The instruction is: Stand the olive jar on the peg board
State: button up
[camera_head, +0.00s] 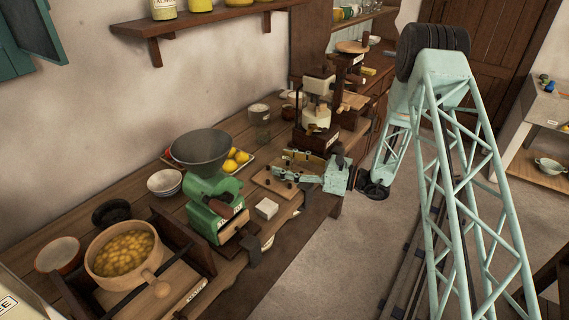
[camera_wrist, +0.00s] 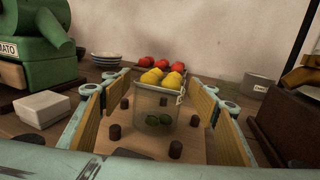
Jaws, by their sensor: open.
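A clear square glass jar (camera_wrist: 146,103) with a few green olives low inside is upright between my fingers in the wrist view. Its base is among the dark pegs of the wooden peg board (camera_wrist: 130,148); I cannot tell whether it rests flat. My gripper (camera_wrist: 158,105) is open, with wood-faced fingers on both sides of the jar and visible gaps. In the head view my gripper (camera_head: 294,165) is low over the peg board (camera_head: 262,181), and the jar is hard to make out there.
Lemons (camera_head: 238,156) and red tomatoes (camera_wrist: 155,63) lie behind the jar. A green mill (camera_head: 212,205) and a white block (camera_head: 266,208) stand to the left of the board. A brown press (camera_head: 316,120) and a grey canister (camera_wrist: 257,86) are to the right.

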jog(key=shift+r, duration=0.2)
jog(key=p+v, duration=0.2)
jog(key=v, duration=1)
jog(key=shift+s+r, duration=0.1)
dwell(1.0)
jog(key=s+a+r+n+g+h, duration=0.35)
jog(key=s+r+n, duration=0.25)
jog(key=s+r, duration=0.6)
jog(key=s+a+r+n+g+h, duration=0.2)
jog(key=s+r+n+g, duration=0.35)
jog(key=s+r, duration=0.7)
jog(key=s+d+r+n+t+h, duration=0.2)
jog(key=s+d, duration=0.4)
jog(key=s, duration=0.3)
jog(key=s+d+r+n+t+h, duration=0.3)
jog(key=s+d+r+n+h, duration=0.1)
jog(key=s, duration=0.6)
jog(key=s+d+r+n+t+h, duration=0.2)
jog(key=s+d+r+n+h, duration=0.2)
jog(key=s+d, duration=0.4)
jog(key=shift+s+h, duration=0.85)
jog(key=shift+s, duration=0.05)
